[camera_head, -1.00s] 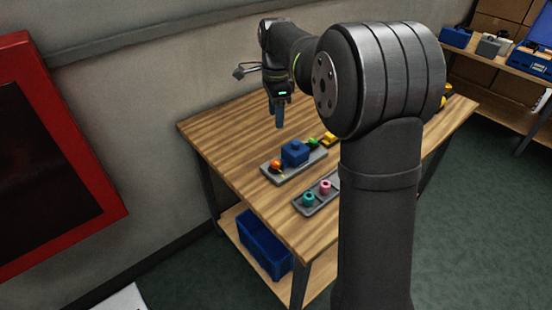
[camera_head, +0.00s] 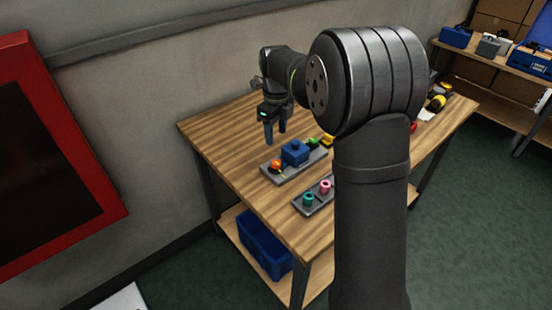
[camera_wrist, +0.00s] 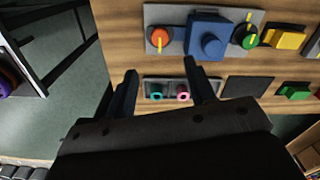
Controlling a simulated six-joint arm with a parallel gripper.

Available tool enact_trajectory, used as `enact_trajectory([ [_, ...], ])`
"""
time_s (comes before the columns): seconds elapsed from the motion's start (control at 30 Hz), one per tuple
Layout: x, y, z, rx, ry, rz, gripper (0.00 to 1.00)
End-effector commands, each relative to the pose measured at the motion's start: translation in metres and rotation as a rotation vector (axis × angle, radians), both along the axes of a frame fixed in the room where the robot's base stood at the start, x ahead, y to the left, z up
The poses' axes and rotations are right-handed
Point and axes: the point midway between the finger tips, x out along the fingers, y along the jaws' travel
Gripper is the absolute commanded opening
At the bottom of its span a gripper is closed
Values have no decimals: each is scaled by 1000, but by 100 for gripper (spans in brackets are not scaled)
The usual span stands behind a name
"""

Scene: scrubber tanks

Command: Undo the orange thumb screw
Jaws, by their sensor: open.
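The orange thumb screw (camera_head: 276,164) sits at the left end of a grey plate (camera_head: 281,179) on the wooden table, beside a blue block (camera_head: 294,152). In the wrist view the orange screw (camera_wrist: 160,37) has a yellow mark and lies at the top, beyond the fingertips. A green knob (camera_head: 314,142) with a yellow mark is on the other side of the blue block. My gripper (camera_head: 275,140) is open and empty, above the table behind the plate. In the wrist view its two fingers (camera_wrist: 160,75) are apart, with nothing between them at their own height.
A grey tray (camera_head: 304,211) holds a teal ring (camera_head: 308,198) and a pink ring (camera_head: 326,187) near the front edge. A yellow block (camera_head: 327,140) is beyond the green knob. A blue bin (camera_head: 262,243) stands on the lower shelf. The table's left end is bare.

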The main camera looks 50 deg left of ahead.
Motion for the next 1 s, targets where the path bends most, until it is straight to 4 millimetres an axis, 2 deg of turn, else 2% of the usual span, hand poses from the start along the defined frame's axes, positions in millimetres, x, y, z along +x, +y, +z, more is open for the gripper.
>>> enact_trajectory([
  [0.03, 0, 0, -13, -4, 2, 0, 50],
  [0.3, 0, 0, -70, -2, 1, 1, 50],
  [0.5, 0, 0, -99, -1, 1, 1, 50],
  [0.7, 0, 0, -110, 1, -1, 1, 50],
  [0.93, 0, 0, -110, 1, -1, 1, 50],
  [0.97, 0, 0, -110, 1, -1, 1, 48],
  [1.0, 0, 0, -110, 1, -1, 1, 40],
])
